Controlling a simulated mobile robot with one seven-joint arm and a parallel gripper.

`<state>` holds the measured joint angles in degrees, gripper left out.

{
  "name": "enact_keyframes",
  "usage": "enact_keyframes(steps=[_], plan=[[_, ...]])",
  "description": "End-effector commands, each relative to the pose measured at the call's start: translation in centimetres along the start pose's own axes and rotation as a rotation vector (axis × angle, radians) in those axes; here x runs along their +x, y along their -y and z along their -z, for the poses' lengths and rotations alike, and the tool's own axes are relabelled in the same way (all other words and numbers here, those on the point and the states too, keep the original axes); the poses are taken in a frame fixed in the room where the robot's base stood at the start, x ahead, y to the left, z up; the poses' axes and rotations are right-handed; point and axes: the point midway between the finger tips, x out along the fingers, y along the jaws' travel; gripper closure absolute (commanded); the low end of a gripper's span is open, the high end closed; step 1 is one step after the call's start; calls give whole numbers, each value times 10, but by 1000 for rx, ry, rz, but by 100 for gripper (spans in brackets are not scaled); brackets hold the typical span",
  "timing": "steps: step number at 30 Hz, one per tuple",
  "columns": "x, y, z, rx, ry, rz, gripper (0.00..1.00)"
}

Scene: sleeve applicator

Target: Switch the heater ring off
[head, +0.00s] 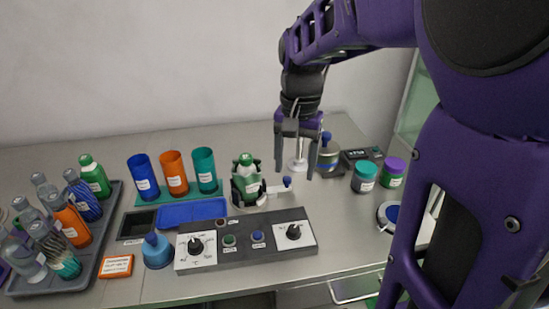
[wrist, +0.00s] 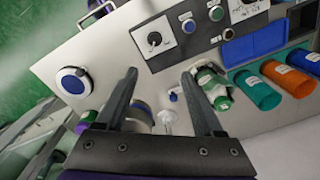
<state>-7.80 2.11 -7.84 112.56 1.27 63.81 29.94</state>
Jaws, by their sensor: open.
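A dark control panel (head: 246,255) lies along the table's front. It bears a left dial (head: 196,245), a right dial (head: 293,231), a green button (head: 229,240) and a blue button (head: 258,236). Their labels are too small to read. My gripper (head: 294,172) is open and empty above the table, right of the bottle. In the wrist view, the panel's right dial (wrist: 154,39) shows beyond my open fingers (wrist: 159,77).
Blue, orange and teal cups (head: 174,173) stand behind a blue tray (head: 192,211). A grey tray (head: 112,212) of bottles is at left. Behind and right of my gripper are a blue-capped vessel (head: 327,157) and green-lidded (head: 365,172) and purple-lidded jars (head: 393,170).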

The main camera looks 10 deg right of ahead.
Motion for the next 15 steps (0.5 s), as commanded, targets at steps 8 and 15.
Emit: enact_keyframes(steps=[8,15], plan=[[21,-8,-6,31,19,-31,31],[69,-9,-7,30,20,-30,31]])
